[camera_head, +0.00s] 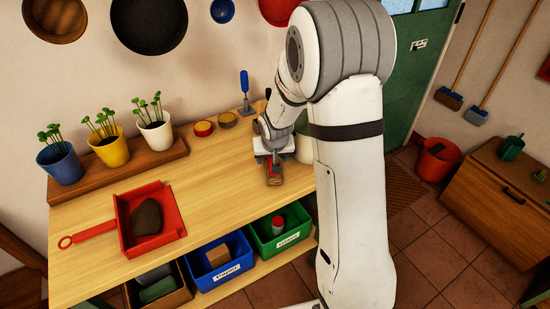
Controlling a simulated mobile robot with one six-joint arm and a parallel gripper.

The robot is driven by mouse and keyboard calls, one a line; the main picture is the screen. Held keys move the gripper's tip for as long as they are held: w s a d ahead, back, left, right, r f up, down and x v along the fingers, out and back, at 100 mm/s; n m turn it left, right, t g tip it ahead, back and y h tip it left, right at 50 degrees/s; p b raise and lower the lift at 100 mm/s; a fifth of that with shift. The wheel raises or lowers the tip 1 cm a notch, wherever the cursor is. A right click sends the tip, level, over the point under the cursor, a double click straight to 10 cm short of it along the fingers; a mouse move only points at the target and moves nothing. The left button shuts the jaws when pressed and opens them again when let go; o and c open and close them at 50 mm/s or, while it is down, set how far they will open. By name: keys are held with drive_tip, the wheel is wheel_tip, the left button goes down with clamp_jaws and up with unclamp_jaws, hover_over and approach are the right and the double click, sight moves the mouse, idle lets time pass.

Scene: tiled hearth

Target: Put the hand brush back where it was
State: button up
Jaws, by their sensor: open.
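My gripper (272,158) points down over the right part of the wooden bench (215,185), with its jaws open. Right beneath it is a small brown and red object (274,180), which looks like the hand brush. My gripper hides part of it, and I cannot tell whether the jaws touch it or stand around it. A red dustpan (176,229) with its handle to the left lies on the front left of the bench, and a dark brown lump (147,217) sits in it.
Three potted plants stand on a wooden board (113,177) at the back left. A blue-handled tool (245,90) stands upright behind my gripper, near two small round items (204,128). Blue (238,247) and green (265,244) bins sit below the front edge. The bench middle is clear.

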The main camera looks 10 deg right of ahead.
drive_tip(key=v, duration=1.1)
drive_tip(key=s+d+r, duration=0.1)
drive_tip(key=s+r, duration=0.2)
drive_tip(key=s, duration=0.9)
drive_tip(key=s+r+n+g, duration=0.1)
drive_tip(key=s+r, duration=0.2)
drive_tip(key=s, duration=0.9)
drive_tip(key=shift+d+r, duration=0.35)
drive_tip(key=shift+d, duration=0.05)
